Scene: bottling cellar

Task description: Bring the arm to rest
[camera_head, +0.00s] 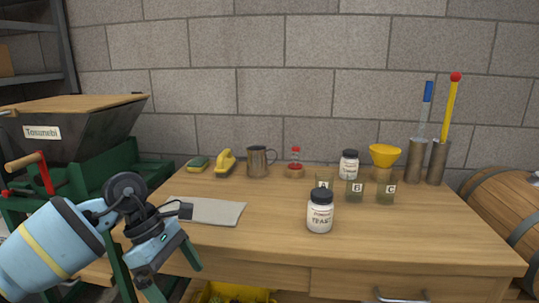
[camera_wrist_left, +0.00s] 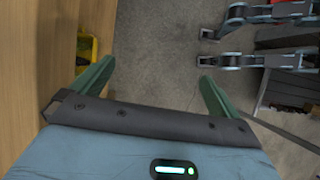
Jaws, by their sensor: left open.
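My left arm comes in from the left in the head view. Its gripper (camera_head: 166,270) hangs in front of the table's front left edge, pointing down. In the left wrist view the two green fingers (camera_wrist_left: 155,85) are spread apart with nothing between them, and the grey floor shows beyond. The wooden table (camera_head: 260,243) lies to the right of the gripper; its edge also shows at the left of the left wrist view (camera_wrist_left: 30,60). My right gripper is not seen in the head view.
A grey cloth (camera_head: 207,211) lies at the table's left. A yeast jar (camera_head: 320,213), labelled glasses (camera_head: 355,191), a yellow funnel (camera_head: 385,155) and a metal jug (camera_head: 257,161) stand on top. A yellow crate (camera_head: 235,291) sits below. A green-framed machine (camera_head: 110,165) stands left, a barrel (camera_head: 510,205) right.

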